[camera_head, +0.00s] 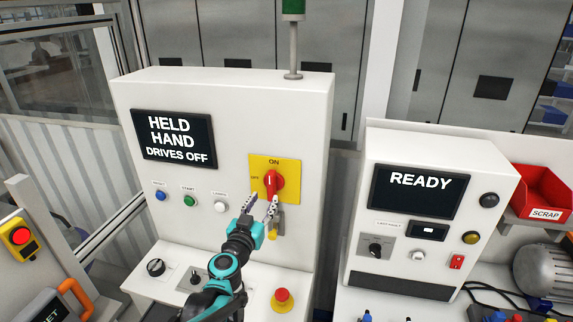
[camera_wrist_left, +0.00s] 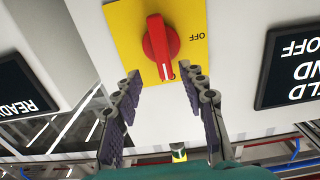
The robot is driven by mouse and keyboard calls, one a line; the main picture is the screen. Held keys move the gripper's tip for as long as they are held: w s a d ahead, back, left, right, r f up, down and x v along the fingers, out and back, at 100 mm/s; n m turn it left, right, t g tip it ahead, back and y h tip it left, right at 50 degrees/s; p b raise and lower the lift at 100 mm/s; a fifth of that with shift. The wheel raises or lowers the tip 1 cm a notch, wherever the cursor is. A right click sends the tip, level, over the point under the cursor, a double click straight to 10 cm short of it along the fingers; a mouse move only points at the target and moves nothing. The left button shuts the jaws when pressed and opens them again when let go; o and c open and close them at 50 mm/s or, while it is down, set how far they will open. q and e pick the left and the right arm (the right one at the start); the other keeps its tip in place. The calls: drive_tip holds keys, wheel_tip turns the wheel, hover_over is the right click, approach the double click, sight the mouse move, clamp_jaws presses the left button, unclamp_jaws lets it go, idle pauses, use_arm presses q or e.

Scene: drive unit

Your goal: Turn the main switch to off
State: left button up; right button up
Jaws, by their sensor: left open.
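The main switch is a red rotary handle (camera_head: 270,184) on a yellow plate (camera_head: 290,164) on the front of the white cabinet. The plate reads ON at the top and OFF at the left. The handle stands roughly upright, and its white-marked end points toward ON. My left gripper (camera_head: 262,205) is open and empty, just in front of the plate's lower part. In the left wrist view, the handle (camera_wrist_left: 160,45) lies ahead, between the lines of the spread fingers (camera_wrist_left: 162,82), with no clear contact. My right gripper is not in view.
A display (camera_head: 174,139) reading HELD HAND DRIVES OFF is left of the switch, above several push buttons (camera_head: 190,201). A red emergency stop button (camera_head: 283,296) sits on the ledge below. A second cabinet (camera_head: 430,180) with a READY display stands to the right.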

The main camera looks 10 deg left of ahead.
sight(270, 186)
use_arm(q)
drive_tip(key=w, duration=0.8)
drive_tip(key=shift+r, duration=0.15)
clamp_jaws()
